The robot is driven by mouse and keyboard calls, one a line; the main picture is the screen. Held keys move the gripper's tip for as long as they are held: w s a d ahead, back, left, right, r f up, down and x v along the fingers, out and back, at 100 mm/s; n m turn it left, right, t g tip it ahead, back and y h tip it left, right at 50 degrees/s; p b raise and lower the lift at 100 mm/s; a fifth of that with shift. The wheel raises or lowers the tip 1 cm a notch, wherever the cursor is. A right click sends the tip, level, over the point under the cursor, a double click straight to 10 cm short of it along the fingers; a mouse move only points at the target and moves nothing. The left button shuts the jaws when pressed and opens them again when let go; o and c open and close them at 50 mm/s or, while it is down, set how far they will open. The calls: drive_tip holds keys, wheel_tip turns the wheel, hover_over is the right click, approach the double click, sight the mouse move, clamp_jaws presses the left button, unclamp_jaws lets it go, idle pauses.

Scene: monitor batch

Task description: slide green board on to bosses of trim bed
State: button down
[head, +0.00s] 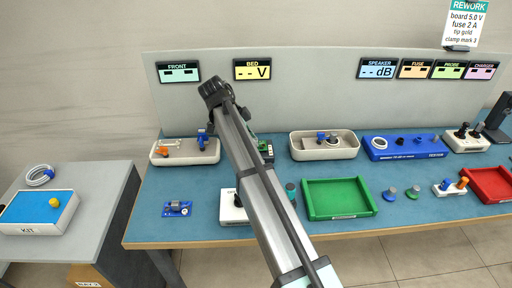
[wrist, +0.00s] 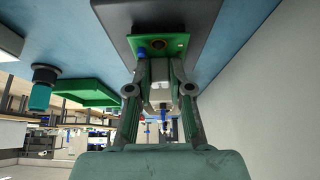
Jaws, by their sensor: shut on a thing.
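In the wrist view my gripper (wrist: 161,68) is shut on a green board (wrist: 178,44), gripping it at its near edge. The board carries a small blue part and a dark round spot. It lies close against a dark grey block (wrist: 117,20), which looks like the trim bed. I cannot tell whether board and block touch, and no bosses show clearly. In the head view my arm hides the gripper and most of the bed (head: 267,158); only a dark edge with green parts shows to the right of the arm.
A green tray (head: 313,214) stands right of my arm, with a teal-handled tool (head: 291,187) beside it. A white box (head: 228,221) is partly behind my arm. Beige trays (head: 157,160), a blue tester (head: 376,154) and a grey back panel (head: 300,85) line the rear.

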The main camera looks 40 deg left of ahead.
drive_tip(key=shift+f, duration=0.1)
drive_tip(key=c, duration=1)
unclamp_jaws()
